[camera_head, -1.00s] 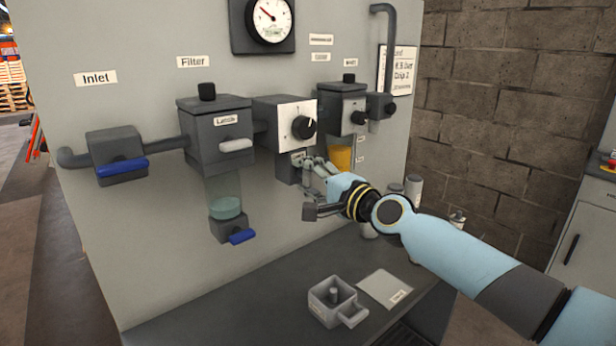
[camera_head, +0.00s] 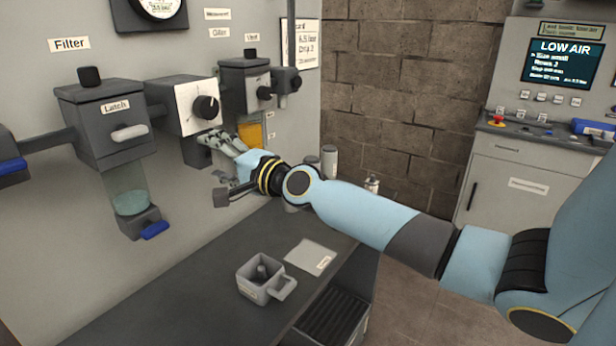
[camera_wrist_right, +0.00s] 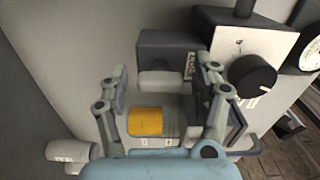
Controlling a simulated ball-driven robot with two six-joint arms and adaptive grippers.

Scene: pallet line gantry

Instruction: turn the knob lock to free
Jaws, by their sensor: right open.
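The black round knob (camera_head: 207,107) sits on a white dial panel below the gauge. It also shows in the right wrist view (camera_wrist_right: 252,78). A small dark box (camera_wrist_right: 165,48) with a pale label and a light grey tab (camera_wrist_right: 160,80) is beside the panel in the wrist view; I take the tab for the knob lock, but its label is not readable. My right gripper (camera_head: 210,143) is just below the knob, open. In the wrist view its fingers (camera_wrist_right: 165,86) stand apart around the tab, and contact cannot be told. In the head view the gripper hides much of the box.
A filter housing (camera_head: 110,125) with a latch is left of the panel. A yellow bowl (camera_head: 250,134) hangs at the right and lies close to my fingers in the wrist view. A grey cup (camera_head: 263,280) and a card (camera_head: 311,256) lie on the bench below. A LOW AIR screen (camera_head: 563,62) is right.

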